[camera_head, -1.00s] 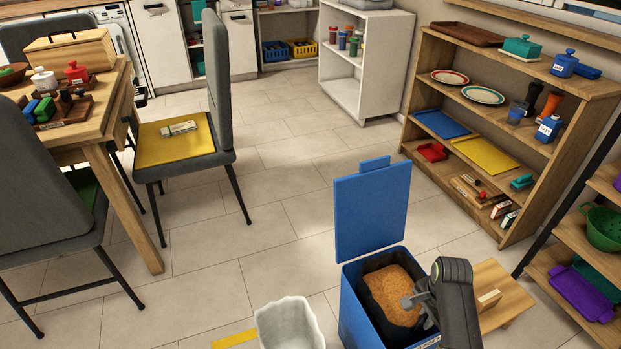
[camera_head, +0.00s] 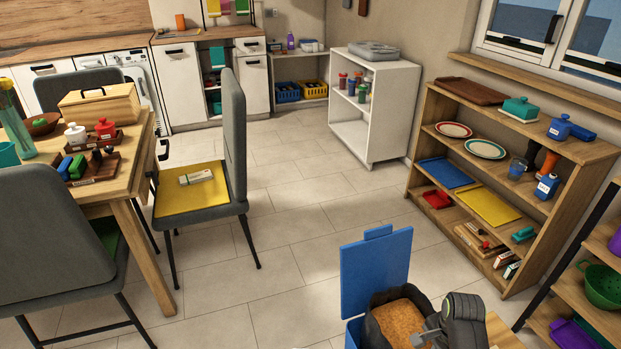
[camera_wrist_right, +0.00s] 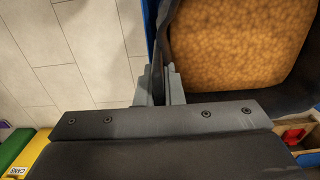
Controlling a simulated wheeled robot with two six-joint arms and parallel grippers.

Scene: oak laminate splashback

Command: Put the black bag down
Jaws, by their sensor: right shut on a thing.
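The black bag (camera_head: 378,325), filled with orange-brown contents, shows at the bottom of the head view, its rim above the blue bin (camera_head: 353,333). The bin's blue lid (camera_head: 375,272) stands up behind it. My right gripper (camera_head: 420,339) is shut on the near side of the bag's rim. In the right wrist view, the gripper (camera_wrist_right: 160,88) pinches the dark bag wall between its fingers, and the bag (camera_wrist_right: 290,92) opens to the right. The bag's underside is hidden, so I cannot tell how far it is out of the bin. My left gripper is out of view.
Open tile floor (camera_head: 240,285) lies left of the bin. A wooden shelf unit (camera_head: 520,165) stands to the right, and a chair (camera_head: 205,195) and table (camera_head: 120,165) to the left. Yellow (camera_wrist_right: 38,146) and green (camera_wrist_right: 14,148) containers show in the right wrist view.

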